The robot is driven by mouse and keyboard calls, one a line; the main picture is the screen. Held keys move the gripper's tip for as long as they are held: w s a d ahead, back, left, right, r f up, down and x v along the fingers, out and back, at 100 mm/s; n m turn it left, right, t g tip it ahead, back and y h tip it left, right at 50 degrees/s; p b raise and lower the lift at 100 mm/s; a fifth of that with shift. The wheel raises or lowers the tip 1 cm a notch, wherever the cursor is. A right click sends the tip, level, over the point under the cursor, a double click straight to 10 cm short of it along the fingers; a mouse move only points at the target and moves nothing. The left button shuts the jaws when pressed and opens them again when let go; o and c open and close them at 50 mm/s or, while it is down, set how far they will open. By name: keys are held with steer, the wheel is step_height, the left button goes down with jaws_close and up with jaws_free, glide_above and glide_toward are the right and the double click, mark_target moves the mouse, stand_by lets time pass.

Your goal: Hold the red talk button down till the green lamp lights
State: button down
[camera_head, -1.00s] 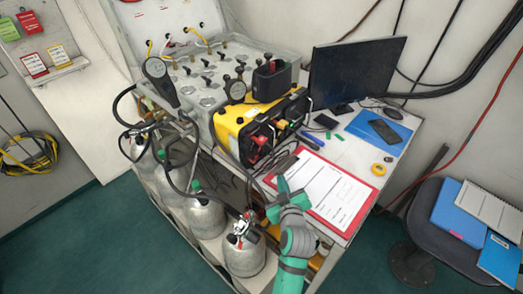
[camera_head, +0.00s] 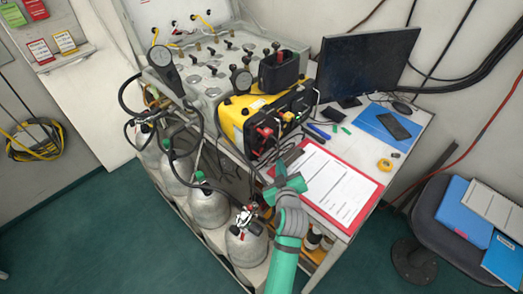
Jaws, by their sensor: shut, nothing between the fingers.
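The yellow comms box (camera_head: 233,122) stands at the middle of the bench, its dark front panel facing right and towards me. A red part (camera_head: 265,132) shows low on the panel's left side; I cannot tell whether it is the talk button. A small green spot (camera_head: 298,121) shows further right on the panel; I cannot tell whether it is a lamp or lit. My gripper (camera_head: 281,170), green and grey, is in front of and below the panel, over the clipboard's left edge. It looks apart from the box. It is shut and empty, its fingertips small and unclear.
A red clipboard (camera_head: 365,202) with paper lies right of my gripper. A monitor (camera_head: 368,65), a blue folder (camera_head: 378,124) and a tape roll (camera_head: 384,164) are further back. Grey cylinders (camera_head: 208,208) with hoses stand at left. A chair (camera_head: 430,212) stands at right.

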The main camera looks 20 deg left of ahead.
steer(key=shift+w+a, duration=0.3)
steer(key=shift+a, duration=0.55)
steer(key=shift+w+a, duration=0.3)
steer(key=shift+a, duration=0.6)
steer(key=shift+w+a, duration=0.3)
steer(key=shift+a, duration=0.55)
steer(key=shift+w+a, duration=0.15)
steer(key=shift+a, duration=0.2)
steer(key=shift+w+a, duration=0.15)
steer(key=shift+a, duration=0.25)
stand_by(1.7)
steer(key=shift+d, duration=0.1)
stand_by(0.5)
steer(key=shift+s+d, duration=0.35)
steer(key=shift+d, duration=0.35)
steer(key=shift+s+d, duration=0.25)
steer(key=shift+d, duration=0.55)
steer(key=shift+s+d, duration=0.3)
steer(key=shift+d, duration=0.45)
steer(key=shift+s+d, duration=0.25)
steer(key=shift+d, duration=0.55)
